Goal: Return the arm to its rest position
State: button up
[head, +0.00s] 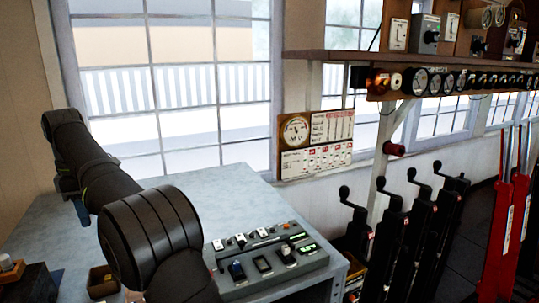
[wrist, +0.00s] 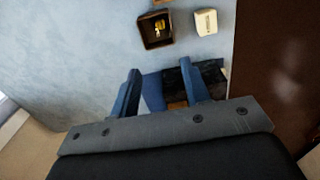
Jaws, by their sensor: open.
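My arm (head: 150,225) reaches from the bottom of the head view up and left over the blue-grey table (head: 215,190). Its far end is near the table's left side, by the window. My gripper (wrist: 160,68) shows in the wrist view with its two blue-grey fingers apart and nothing held between them. A dark block (wrist: 208,76) with a tan part lies beyond and partly behind the right finger; I cannot tell the gap between them. In the head view the fingers are mostly hidden by the arm.
A grey switch panel (head: 265,262) lies on the table right of my arm. A small open box (wrist: 156,30) with something yellow inside and a white box (wrist: 206,22) lie near the gripper. Black levers (head: 390,235) and red levers (head: 505,230) stand at right, below a shelf (head: 420,63).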

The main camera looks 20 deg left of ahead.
notch_tip(320, 180, down, 16)
jog(key=shift+f, duration=0.2)
notch_tip(320, 180, up, 5)
jog(key=w+d+r, duration=0.2)
jog(key=w+d, duration=0.6)
jog(key=d, duration=0.1)
jog(key=w+d+r, duration=0.2)
jog(key=w+d, duration=0.6)
jog(key=d, duration=0.2)
jog(key=w+d, duration=0.2)
jog(key=d, duration=1.3)
jog(key=w+d+r, duration=0.1)
jog(key=w+d, duration=0.1)
jog(key=d, duration=1.2)
jog(key=shift+d+r, duration=0.25)
jog(key=shift+d, duration=0.1)
